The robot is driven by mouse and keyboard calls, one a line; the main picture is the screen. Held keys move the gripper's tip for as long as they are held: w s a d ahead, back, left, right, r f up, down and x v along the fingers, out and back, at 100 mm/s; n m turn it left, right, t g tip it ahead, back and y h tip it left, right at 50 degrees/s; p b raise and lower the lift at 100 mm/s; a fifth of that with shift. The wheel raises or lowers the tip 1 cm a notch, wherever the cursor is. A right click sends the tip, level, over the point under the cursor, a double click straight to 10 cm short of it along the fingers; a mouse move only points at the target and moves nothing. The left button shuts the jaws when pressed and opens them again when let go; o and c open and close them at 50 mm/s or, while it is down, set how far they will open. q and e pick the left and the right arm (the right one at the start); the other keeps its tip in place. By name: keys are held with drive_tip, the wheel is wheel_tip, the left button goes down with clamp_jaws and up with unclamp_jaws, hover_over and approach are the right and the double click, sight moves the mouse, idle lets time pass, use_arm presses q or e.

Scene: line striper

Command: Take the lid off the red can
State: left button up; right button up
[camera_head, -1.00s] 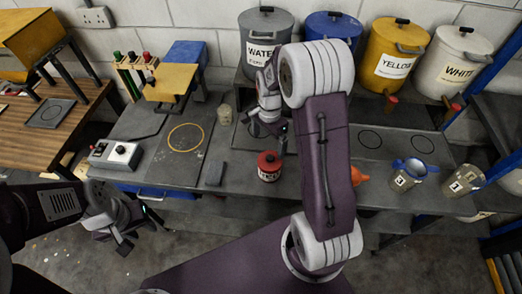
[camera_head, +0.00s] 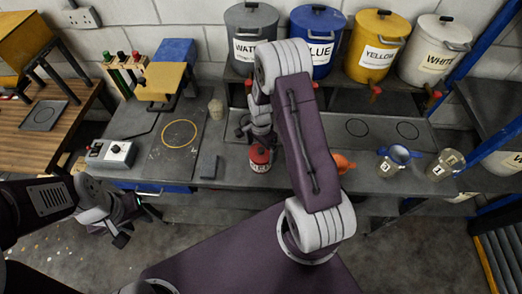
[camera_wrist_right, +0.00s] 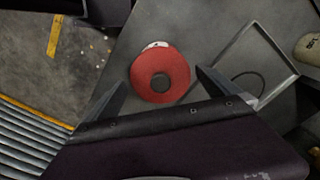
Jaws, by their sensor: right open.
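The red can (camera_head: 260,160) stands on the dark bench. My right gripper (camera_wrist_right: 161,77) is open, with one finger on each side of the lid in the picture; I see no contact. In the head view, my right gripper (camera_head: 258,132) is close to the can and partly covers its top. My left gripper (camera_head: 125,232) is at the lower left, off the bench's front edge and away from the can; its jaw opening is unclear.
Four large paint drums, one marked blue (camera_head: 318,45), stand along the back. A grey block (camera_head: 208,166) lies left of the can. A switch box (camera_head: 111,153) sits at left.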

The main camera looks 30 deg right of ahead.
sight(261, 149)
drive_tip(key=shift+w+f, duration=0.15)
drive_tip(key=shift+f, duration=0.05)
drive_tip(key=shift+s, duration=0.2)
drive_tip(key=c, duration=1.2)
drive_tip(key=shift+c, duration=0.2)
drive_tip(key=shift+w, duration=0.1)
drive_tip(key=shift+r+b, duration=0.35)
drive_tip(key=shift+r, duration=0.2)
wheel_tip(261, 149, up, 3)
drive_tip(key=shift+b, duration=0.65)
drive_tip(key=s+d+r+b, duration=0.2)
drive_tip(key=d+r, duration=0.5)
drive_tip(key=d, duration=0.4)
drive_tip(key=shift+s+b, duration=0.3)
drive_tip(key=shift+s, duration=0.5)
